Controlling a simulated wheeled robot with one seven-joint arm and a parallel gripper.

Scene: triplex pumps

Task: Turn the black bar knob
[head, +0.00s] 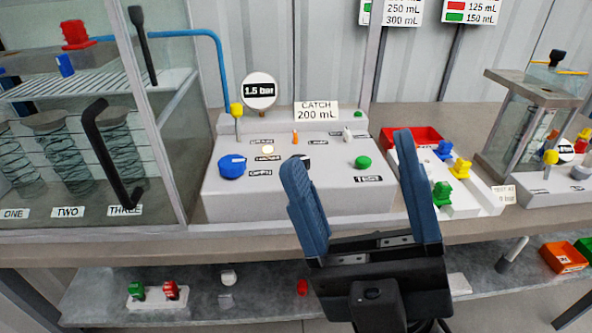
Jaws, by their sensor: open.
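A small black knob (306,158) sits on the sloped face of the light grey control panel (225,205).
The panel also has a blue knob (232,166), a green button (362,162) and a yellow-topped lever (236,110). A glass cabinet (150,110) with a black handle (108,155) stands at left. A white rack (470,204) with coloured parts stands at right.

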